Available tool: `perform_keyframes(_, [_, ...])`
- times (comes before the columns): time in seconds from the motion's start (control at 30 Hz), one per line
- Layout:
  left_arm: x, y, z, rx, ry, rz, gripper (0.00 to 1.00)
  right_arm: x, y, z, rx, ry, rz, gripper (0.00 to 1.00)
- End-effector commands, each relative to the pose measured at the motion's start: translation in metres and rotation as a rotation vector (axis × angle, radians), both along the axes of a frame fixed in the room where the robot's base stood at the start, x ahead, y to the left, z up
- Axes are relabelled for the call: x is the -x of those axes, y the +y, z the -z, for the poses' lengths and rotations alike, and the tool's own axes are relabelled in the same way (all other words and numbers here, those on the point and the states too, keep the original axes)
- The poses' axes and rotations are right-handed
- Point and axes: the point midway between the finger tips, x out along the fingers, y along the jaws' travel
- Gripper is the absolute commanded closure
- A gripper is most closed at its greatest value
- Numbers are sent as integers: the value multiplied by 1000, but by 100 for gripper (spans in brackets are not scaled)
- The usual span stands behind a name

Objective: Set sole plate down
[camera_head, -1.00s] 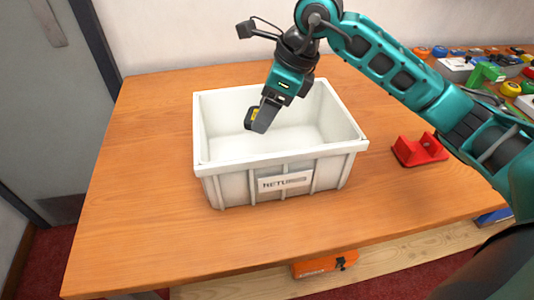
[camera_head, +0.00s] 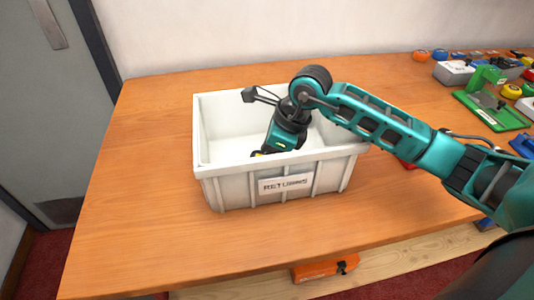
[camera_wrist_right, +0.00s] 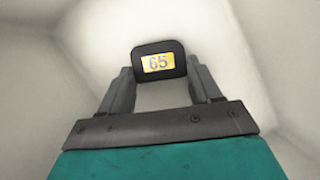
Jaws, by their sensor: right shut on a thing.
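The sole plate (camera_wrist_right: 159,74) is a small dark plate with a yellow label reading 65. My right gripper (camera_wrist_right: 160,85) is shut on it, with one finger on each side, as the right wrist view shows. In the head view my right gripper (camera_head: 262,152) reaches down inside the white returns bin (camera_head: 223,170), near its front wall. The plate and fingertips are mostly hidden there behind the bin's front rim. I cannot tell whether the plate touches the bin floor. My left gripper is not in view.
A red block (camera_head: 406,164) is partly hidden behind my arm, right of the bin. A green fixture (camera_head: 490,105), a grey block (camera_head: 453,72) and several coloured parts stand at the far right. An orange item (camera_head: 325,269) lies on the shelf below. The table left of the bin is clear.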

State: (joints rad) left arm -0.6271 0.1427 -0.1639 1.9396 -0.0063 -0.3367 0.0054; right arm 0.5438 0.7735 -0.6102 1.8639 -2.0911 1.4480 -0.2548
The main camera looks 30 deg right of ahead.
Motion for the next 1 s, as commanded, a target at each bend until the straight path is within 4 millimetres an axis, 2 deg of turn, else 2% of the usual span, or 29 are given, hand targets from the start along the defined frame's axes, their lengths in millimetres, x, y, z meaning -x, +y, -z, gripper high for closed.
perform_keyframes(0.13, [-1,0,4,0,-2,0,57,0,0,4,0,0,0,68])
perform_keyframes(0.17, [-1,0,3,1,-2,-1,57,0,0,4,0,0,0,36])
perform_keyframes(0.4, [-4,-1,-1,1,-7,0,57,0,0,3,1,1,1,13])
perform_keyframes(0.77, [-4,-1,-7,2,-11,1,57,0,0,-4,0,0,0,12])
perform_keyframes(0.87, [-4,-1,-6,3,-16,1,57,3,-6,-16,2,-4,2,12])
perform_keyframes(1.0, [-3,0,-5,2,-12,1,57,10,-15,-44,4,-6,1,12])
